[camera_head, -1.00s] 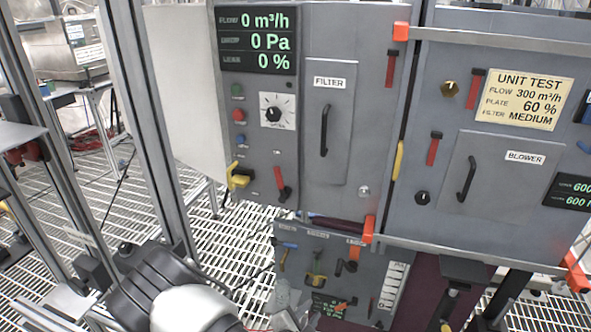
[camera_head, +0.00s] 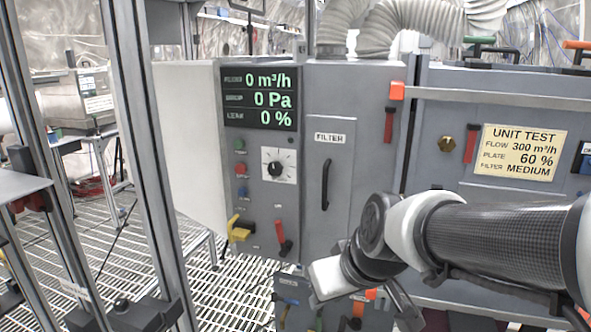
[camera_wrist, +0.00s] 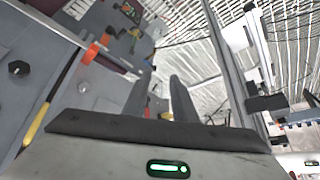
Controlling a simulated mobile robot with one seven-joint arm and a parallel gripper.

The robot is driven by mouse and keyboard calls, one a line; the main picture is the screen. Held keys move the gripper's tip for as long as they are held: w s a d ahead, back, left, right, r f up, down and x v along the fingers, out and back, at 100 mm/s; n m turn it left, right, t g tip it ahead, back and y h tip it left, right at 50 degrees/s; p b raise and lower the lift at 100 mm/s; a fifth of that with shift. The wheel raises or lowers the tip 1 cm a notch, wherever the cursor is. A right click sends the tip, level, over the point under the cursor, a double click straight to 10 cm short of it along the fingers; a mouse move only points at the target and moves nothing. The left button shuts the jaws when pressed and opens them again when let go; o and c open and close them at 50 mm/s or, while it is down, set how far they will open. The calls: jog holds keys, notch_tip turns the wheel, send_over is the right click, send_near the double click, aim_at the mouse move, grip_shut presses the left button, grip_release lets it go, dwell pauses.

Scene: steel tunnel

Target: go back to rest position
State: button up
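My arm reaches in from the right edge of the head view, in front of the blower side of the grey test unit (camera_head: 230,195). Its white and black wrist is at the lower middle, and the fingertips cannot be made out there. In the wrist view my gripper (camera_wrist: 160,84) shows two dark fingers standing apart. Nothing shows between them but the floor grating behind. The unit's display reads 0 m³/h, 0 Pa and 0 %. The filter door (camera_head: 328,175) is shut.
A metal post (camera_head: 150,150) stands left of the unit. Ribbed hoses (camera_head: 410,25) rise over its top. An orange-ended rail (camera_head: 480,98) crosses its right side. The lower panel (camera_head: 290,305) is partly hidden by my wrist. Open grating (camera_head: 110,235) lies at the left.

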jog(key=s+d+r+m+h, duration=0.2)
jog(key=s+d+r+m, duration=0.2)
jog(key=s+d, duration=0.5)
notch_tip(320, 180, up, 26)
jog(key=s+p, duration=0.1)
jog(key=p, duration=2.4)
jog(key=shift+s+a+h+p, duration=0.15)
jog(key=shift+a+h+p, duration=0.15)
jog(key=shift+a+p, duration=0.15)
